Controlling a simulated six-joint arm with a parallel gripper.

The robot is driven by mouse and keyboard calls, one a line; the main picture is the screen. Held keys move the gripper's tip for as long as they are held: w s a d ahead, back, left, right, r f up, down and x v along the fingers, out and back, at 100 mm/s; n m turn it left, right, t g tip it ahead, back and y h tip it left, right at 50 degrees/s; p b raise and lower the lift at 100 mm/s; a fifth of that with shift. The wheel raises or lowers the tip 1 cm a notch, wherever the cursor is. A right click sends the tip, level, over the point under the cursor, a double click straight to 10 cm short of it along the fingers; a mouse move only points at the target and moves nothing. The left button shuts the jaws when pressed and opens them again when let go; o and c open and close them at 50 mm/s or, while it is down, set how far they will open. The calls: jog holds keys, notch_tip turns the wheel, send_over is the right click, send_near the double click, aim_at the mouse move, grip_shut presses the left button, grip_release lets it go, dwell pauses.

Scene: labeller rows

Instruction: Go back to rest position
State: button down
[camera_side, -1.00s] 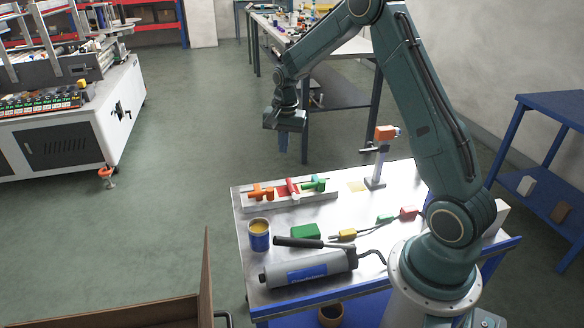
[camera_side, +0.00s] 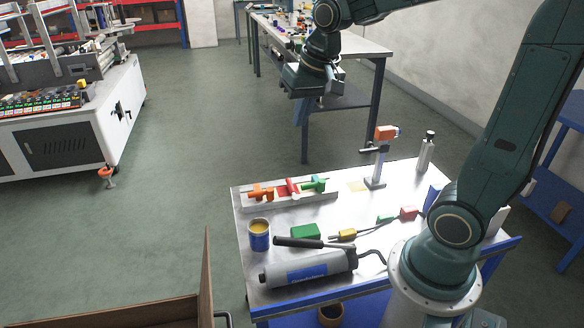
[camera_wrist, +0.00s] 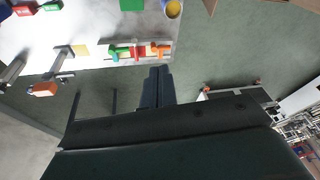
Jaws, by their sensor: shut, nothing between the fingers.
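My gripper (camera_side: 301,112) hangs in the air in the side view, above and beyond the far edge of the metal-topped work table (camera_side: 345,218). Its fingers are shut with nothing between them. In the wrist view the closed fingers (camera_wrist: 157,84) point toward the table's edge, near the tray with coloured pieces. My arm reaches up from its base at the table's right side and leans back over the right of the side view, its upper part cut off by the frame.
A tray (camera_side: 330,203) holds orange, red and green pieces. An orange-topped stand (camera_side: 376,165), a silver bottle (camera_side: 426,152), a blue can (camera_side: 259,238), a green block (camera_side: 305,231) and a grey cylinder tool (camera_side: 300,270) stand or lie on the table. Open floor lies left.

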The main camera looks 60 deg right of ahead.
jog(key=s+a+n+t, duration=0.1)
jog(key=s+a+n, duration=0.2)
jog(key=s, duration=0.4)
jog(key=s+a+r+n+t, duration=0.1)
jog(key=s+a+n, duration=0.2)
jog(key=s, duration=0.4)
jog(key=shift+s+y, duration=0.3)
jog(key=shift+s, duration=0.05)
jog(key=c, duration=2.1)
grip_release()
jog(key=shift+r, duration=0.1)
